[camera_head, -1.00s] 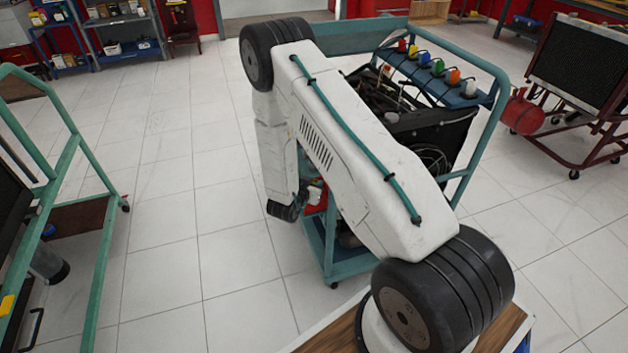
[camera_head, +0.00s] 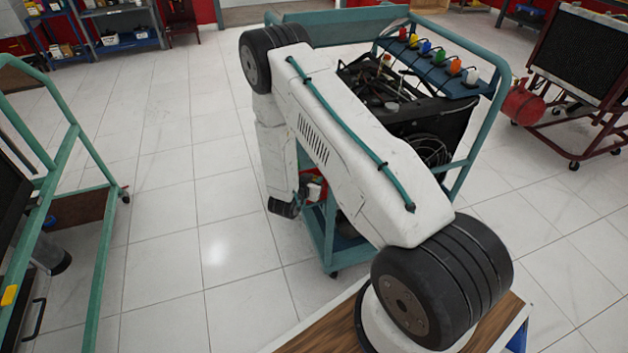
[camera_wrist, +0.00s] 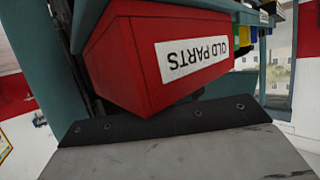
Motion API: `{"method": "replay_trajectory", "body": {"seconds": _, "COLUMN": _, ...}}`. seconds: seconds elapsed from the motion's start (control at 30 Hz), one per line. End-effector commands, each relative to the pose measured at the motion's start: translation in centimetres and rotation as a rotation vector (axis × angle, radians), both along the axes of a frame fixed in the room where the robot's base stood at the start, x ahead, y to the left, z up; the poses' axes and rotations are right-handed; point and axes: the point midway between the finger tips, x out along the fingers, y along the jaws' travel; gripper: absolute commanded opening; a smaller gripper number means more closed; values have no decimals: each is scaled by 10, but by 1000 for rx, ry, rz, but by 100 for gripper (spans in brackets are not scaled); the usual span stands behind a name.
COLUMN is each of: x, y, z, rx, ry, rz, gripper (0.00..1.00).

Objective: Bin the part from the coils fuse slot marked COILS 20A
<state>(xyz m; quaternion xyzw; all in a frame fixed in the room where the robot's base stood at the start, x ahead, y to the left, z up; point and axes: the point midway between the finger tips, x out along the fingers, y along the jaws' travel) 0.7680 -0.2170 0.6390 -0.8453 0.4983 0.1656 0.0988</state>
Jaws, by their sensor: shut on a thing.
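In the wrist view a red bin (camera_wrist: 150,60) labelled OLD PARTS, upside down in the picture, fills the upper middle beside a teal post. Its opening and inside do not show. The body of my gripper (camera_wrist: 175,122), grey with a dark bolted edge, lies across the bottom of that view, close to the bin. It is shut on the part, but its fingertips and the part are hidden. In the head view a bit of the red bin (camera_head: 314,190) shows beside my wrist, low on the teal engine trainer (camera_head: 330,235). The COILS 20A slot cannot be made out.
Coloured plugs (camera_head: 438,57) line the trainer's blue top panel, behind the engine bay (camera_head: 412,112). Another teal frame (camera_head: 98,250) stands at left. A dark red cart with a red tank (camera_head: 522,103) stands at right. Tiled floor is clear between the left frame and the trainer.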

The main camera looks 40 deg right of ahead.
Motion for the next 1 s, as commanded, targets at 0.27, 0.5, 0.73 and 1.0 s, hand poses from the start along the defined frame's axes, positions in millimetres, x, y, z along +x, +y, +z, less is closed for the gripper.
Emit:
{"method": "replay_trajectory", "body": {"seconds": 0.27, "x": -2, "y": 2, "z": -4, "rx": 5, "ry": 6, "rz": 1, "gripper": 0}}
{"method": "replay_trajectory", "body": {"seconds": 0.5, "x": -5, "y": 8, "z": -7, "rx": 7, "ry": 10, "rz": 3, "gripper": 0}}
{"method": "replay_trajectory", "body": {"seconds": 0.73, "x": -6, "y": 10, "z": -8, "rx": 8, "ry": 13, "rz": 6, "gripper": 0}}
{"method": "replay_trajectory", "body": {"seconds": 1.0, "x": -7, "y": 10, "z": -8, "rx": 7, "ry": 14, "rz": 6, "gripper": 0}}
